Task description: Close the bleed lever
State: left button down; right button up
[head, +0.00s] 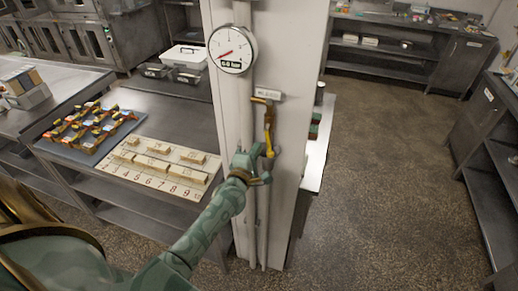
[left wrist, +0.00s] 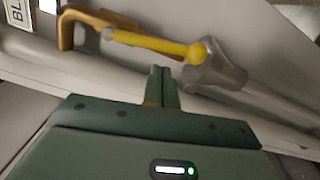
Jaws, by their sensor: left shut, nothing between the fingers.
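The bleed lever (head: 268,139) is a yellow bar on the side of a white pillar, under a small label plate (head: 268,94). It points down in the head view, along the pipework. In the left wrist view the lever (left wrist: 150,43) runs from below a brass bent pipe (left wrist: 88,18) to a round knob beside a grey fitting (left wrist: 216,68). My left gripper (head: 260,158) is close to the lever's lower end. Its fingers (left wrist: 162,75) are shut and empty, just below the lever in the wrist view; whether they touch it I cannot tell. My right gripper is out of view.
A round gauge (head: 232,50) sits above, its needle at the low left. Vertical pipes (head: 251,225) run down the pillar (head: 300,45). A steel table (head: 180,105) at left carries a blue tray (head: 62,142) and a numbered board (head: 140,182). Open floor (head: 400,150) lies to the right.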

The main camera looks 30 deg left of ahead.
pick_arm(q)
jog(key=shift+w+d, duration=0.2)
jog(key=shift+d, duration=0.25)
jog(key=shift+d+n, duration=0.2)
jog(key=shift+n, duration=0.1)
